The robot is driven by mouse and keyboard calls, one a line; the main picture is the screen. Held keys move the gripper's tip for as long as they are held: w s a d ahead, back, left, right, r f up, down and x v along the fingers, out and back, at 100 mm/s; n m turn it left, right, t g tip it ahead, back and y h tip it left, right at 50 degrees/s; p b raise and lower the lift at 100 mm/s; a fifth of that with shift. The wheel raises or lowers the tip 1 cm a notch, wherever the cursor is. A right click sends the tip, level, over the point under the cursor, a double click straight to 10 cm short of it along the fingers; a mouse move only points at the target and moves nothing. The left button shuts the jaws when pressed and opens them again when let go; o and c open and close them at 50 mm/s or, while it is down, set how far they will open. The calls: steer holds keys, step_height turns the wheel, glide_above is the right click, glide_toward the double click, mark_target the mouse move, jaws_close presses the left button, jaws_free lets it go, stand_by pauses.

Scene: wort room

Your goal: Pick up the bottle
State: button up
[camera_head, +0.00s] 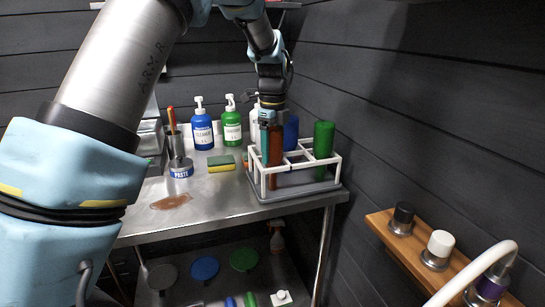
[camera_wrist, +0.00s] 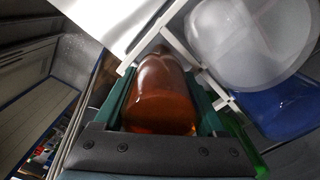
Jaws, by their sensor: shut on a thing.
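An amber-brown bottle (camera_head: 275,150) stands upright at the front left of a white rack (camera_head: 292,167) on the steel table. My gripper (camera_head: 270,128) reaches down over it from above. In the wrist view the brown bottle (camera_wrist: 160,95) lies between the two green jaws of my gripper (camera_wrist: 162,100), which are shut on it. White rack bars run close beside the bottle in that view. I cannot tell whether its base is lifted off the rack.
A green bottle (camera_head: 323,150) and a blue bottle (camera_head: 291,133) share the rack; a translucent white bottle (camera_wrist: 250,40) is close by. Blue (camera_head: 202,130) and green (camera_head: 232,126) pump bottles, a sponge (camera_head: 221,163) and a paste tin (camera_head: 181,169) stand left. A dark wall rises at right.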

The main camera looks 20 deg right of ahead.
steer(key=c, duration=0.9)
steer(key=shift+r, duration=0.15)
